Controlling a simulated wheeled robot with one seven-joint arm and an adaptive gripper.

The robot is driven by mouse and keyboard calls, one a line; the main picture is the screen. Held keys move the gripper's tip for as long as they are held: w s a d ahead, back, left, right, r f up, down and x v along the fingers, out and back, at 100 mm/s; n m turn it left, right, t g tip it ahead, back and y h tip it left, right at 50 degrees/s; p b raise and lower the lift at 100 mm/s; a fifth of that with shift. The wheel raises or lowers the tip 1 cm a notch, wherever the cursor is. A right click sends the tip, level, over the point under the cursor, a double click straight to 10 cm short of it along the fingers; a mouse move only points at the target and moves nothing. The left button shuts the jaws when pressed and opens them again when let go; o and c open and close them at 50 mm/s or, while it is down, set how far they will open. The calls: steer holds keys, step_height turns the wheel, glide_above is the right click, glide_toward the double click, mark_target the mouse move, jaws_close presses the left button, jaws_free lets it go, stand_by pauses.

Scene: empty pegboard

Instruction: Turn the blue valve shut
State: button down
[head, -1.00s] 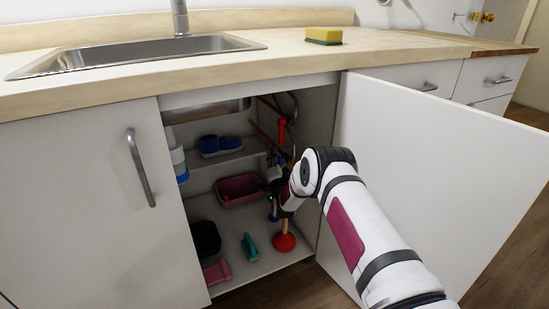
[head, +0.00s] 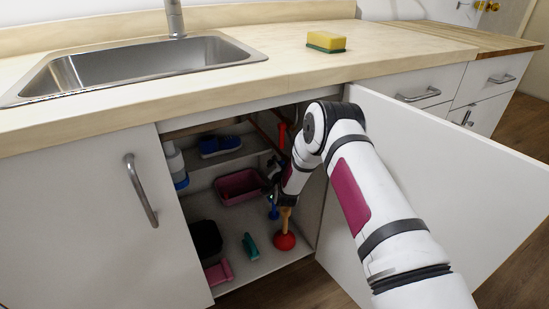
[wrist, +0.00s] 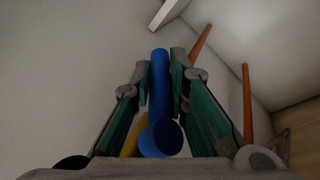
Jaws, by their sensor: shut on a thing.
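In the wrist view the blue valve's handle (wrist: 158,85) is a smooth blue bar between the two fingers of my gripper (wrist: 163,68). The fingers are shut on it, with their green inner sides facing the bar. Its round near end shows low between the fingers. In the head view my gripper (head: 273,172) is inside the open cabinet, largely hidden by my arm. A small blue part (head: 274,212) shows just below it. The valve's body and pipe joint are hidden, so its turn angle cannot be told.
A red valve handle (head: 282,134) is above my gripper, near copper pipes (wrist: 247,105). A red plunger (head: 285,241) stands below. A dark pink bin (head: 240,186) is to the left. The open cabinet door (head: 440,190) bounds the right side.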

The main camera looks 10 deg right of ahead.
steer(key=g+p, duration=0.1)
steer(key=g, duration=0.1)
steer(key=s+f+n+g+p, duration=0.1)
steer(key=g, duration=0.2)
steer(key=s+d+f+g+h+p, duration=0.1)
steer(key=g, duration=0.1)
steer(key=shift+s+n, duration=0.2)
steer(key=shift+n, duration=0.1)
steer(key=shift+g, duration=0.3)
steer(key=shift+r, duration=0.1)
steer(key=c, duration=1.6)
jaws_free()
steer(key=shift+o, duration=0.2)
steer(key=shift+a, duration=0.1)
